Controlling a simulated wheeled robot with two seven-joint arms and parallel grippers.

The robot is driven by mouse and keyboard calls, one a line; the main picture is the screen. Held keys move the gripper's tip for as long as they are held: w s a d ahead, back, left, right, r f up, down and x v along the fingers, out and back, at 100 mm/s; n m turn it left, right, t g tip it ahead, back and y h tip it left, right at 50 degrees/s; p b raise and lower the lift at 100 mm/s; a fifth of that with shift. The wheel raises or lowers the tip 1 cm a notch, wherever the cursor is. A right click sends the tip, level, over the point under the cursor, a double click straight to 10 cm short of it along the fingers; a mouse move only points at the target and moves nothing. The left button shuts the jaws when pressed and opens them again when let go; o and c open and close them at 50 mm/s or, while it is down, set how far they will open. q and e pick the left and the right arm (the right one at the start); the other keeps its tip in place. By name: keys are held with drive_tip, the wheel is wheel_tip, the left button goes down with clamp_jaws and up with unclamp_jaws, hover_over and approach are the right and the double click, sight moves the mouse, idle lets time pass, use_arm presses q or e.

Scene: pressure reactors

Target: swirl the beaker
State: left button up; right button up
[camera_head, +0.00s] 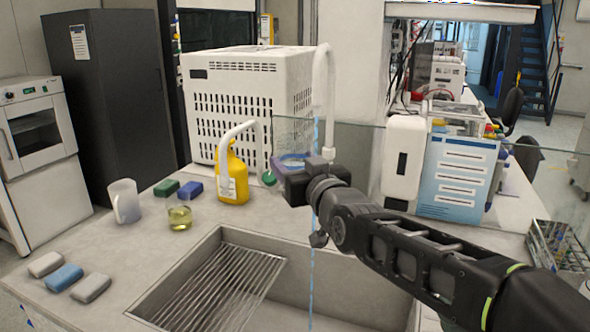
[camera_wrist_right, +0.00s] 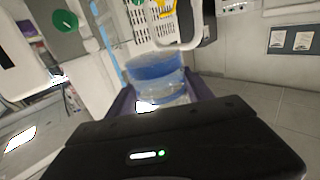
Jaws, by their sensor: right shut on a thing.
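A clear beaker with blue liquid (camera_wrist_right: 155,72) is between the purple fingers of my right gripper (camera_wrist_right: 160,92) in the right wrist view. The gripper is shut on it. In the head view my right gripper (camera_head: 290,168) is over the back edge of the sink, in front of the white box. There the beaker is mostly hidden, with a little blue visible. A small glass beaker with yellow-green liquid (camera_head: 180,218) stands apart on the counter to the left. My left gripper is not in view.
A sink with a wire rack (camera_head: 215,288) opens in front. A faucet (camera_head: 325,100) and a white box (camera_head: 220,105) are behind.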

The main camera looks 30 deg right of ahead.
sight(301, 154)
drive_tip(key=shift+r+p, duration=0.55)
drive_tip(key=shift+r, duration=0.95)
drive_tip(key=shift+w, duration=0.1)
